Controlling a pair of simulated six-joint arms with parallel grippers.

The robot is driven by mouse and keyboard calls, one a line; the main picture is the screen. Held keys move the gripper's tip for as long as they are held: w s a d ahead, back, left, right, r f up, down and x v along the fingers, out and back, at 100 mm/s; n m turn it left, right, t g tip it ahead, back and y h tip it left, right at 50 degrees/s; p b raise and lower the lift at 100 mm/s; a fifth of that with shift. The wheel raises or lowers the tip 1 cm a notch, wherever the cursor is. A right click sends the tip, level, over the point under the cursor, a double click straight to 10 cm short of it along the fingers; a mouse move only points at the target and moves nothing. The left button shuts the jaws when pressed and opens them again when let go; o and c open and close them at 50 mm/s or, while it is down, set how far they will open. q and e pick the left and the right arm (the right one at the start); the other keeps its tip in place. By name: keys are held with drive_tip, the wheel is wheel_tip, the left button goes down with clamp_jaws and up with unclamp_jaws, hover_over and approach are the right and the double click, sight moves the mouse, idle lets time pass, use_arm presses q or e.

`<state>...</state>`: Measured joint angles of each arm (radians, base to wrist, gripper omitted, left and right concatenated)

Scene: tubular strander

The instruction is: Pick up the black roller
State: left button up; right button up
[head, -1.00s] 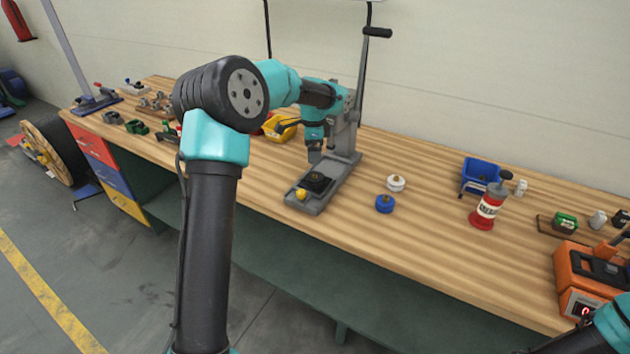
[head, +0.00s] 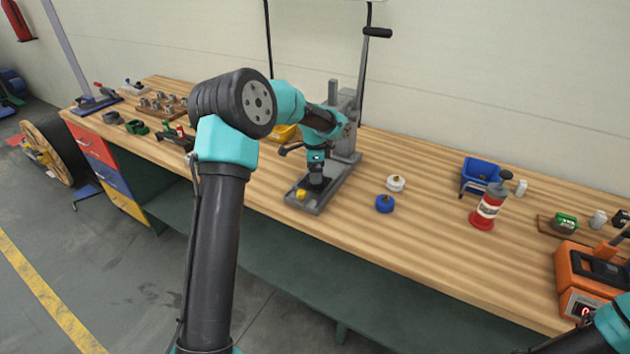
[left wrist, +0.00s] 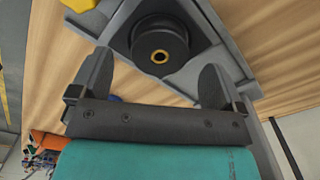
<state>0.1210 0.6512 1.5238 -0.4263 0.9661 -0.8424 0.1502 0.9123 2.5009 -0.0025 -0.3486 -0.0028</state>
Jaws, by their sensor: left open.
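The black roller (left wrist: 177,42) has a brass-coloured centre hole and sits on the grey base (left wrist: 215,60) of the press. In the left wrist view it lies just beyond and between the fingers of my left gripper (left wrist: 155,82), which is open and empty. In the head view my left gripper (head: 316,177) is low over the press base, pointing down, and largely hides the roller. At the lower right only part of my right arm shows; its gripper is out of view.
The press column and lever (head: 362,90) rise behind.

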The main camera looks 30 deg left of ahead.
use_arm(q)
drive_tip(key=shift+f, duration=1.35)
drive_tip(key=shift+c, duration=0.2)
drive_tip(key=c, duration=1.3)
drive_tip(key=shift+r, duration=0.1)
drive_tip(key=shift+w+r, duration=0.1)
drive_tip(key=shift+r, duration=1.55)
drive_tip(key=shift+s+d+r, duration=0.15)
drive_tip(key=shift+s+d, duration=0.05)
drive_tip(key=shift+s, duration=0.15)
drive_tip(key=s+d+r, duration=0.1)
drive_tip(key=s+d, duration=0.7)
drive_tip(key=s, duration=0.5)
drive_tip(key=shift+r, duration=0.15)
